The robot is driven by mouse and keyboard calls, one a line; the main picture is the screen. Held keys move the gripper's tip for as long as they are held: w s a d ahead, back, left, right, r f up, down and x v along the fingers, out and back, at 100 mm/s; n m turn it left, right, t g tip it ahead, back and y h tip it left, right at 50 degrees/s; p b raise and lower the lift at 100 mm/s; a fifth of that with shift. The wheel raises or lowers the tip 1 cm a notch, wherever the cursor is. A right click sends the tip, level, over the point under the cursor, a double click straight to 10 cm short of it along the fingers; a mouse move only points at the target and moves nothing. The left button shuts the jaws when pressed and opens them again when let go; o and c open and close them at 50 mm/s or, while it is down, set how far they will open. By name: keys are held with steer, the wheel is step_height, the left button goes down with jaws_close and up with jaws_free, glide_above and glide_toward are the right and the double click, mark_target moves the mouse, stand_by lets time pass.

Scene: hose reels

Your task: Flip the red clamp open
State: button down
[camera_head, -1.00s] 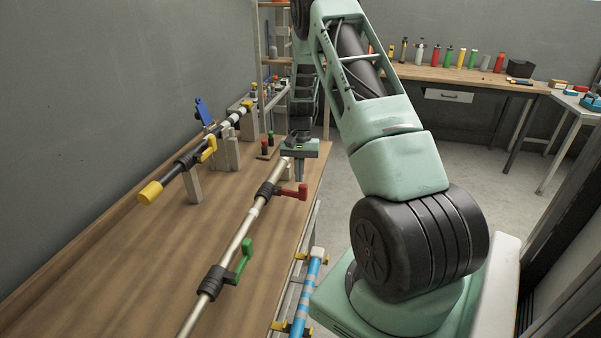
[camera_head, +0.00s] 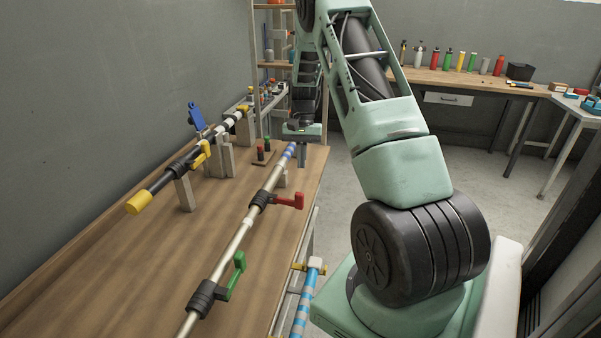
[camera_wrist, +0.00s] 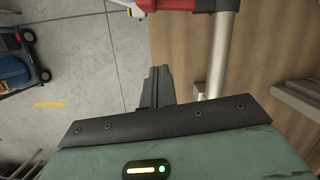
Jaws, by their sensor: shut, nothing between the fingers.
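The red clamp (camera_head: 291,201) is a red lever on a black collar around a pale pole (camera_head: 241,231) above the workbench. Its lever sticks out sideways to the right, over the bench's edge. In the wrist view the red lever (camera_wrist: 186,5) is cut off by the top edge, beside the pole (camera_wrist: 221,50). My gripper (camera_head: 301,163) is beyond the clamp, near the pole's far blue-striped end, apart from the lever. Its fingers (camera_wrist: 157,86) are together and empty, to the left of the pole in the wrist view.
A green clamp (camera_head: 235,276) is nearer on the same pole. A second pole with a yellow clamp (camera_head: 201,155) and a blue one (camera_head: 196,117) lies at left. A blue-striped pole (camera_head: 308,296) is beside the bench. Bare bench (camera_head: 130,270) lies at left.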

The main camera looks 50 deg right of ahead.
steer(key=shift+b+v, duration=0.55)
steer(key=shift+v, duration=2.2)
steer(key=shift+s, duration=0.1)
steer(key=w+a+r+n, duration=0.2)
steer(key=a+n, duration=0.1)
steer(key=a, duration=0.7)
steer(key=w+a+r+n, duration=0.1)
steer(key=w+a+n, duration=0.1)
steer(key=a, duration=0.7)
steer(key=s+a+r+n, duration=0.1)
steer(key=s+a+n, duration=0.1)
steer(key=a, duration=0.6)
steer(key=s+a+r+n, duration=0.1)
steer(key=s+a+n, duration=0.2)
steer(key=a, duration=0.5)
steer(key=s+a+n+h, duration=0.1)
steer(key=s+a+n, duration=0.3)
steer(key=s+a, duration=0.3)
steer(key=s+a+n+t, duration=0.1)
steer(key=s+a+n, duration=0.4)
steer(key=s, duration=1)
steer(key=a, duration=0.3)
steer(key=shift+s+a+h, duration=0.2)
steer(key=shift+a+h, duration=0.05)
steer(key=shift+h, duration=0.15)
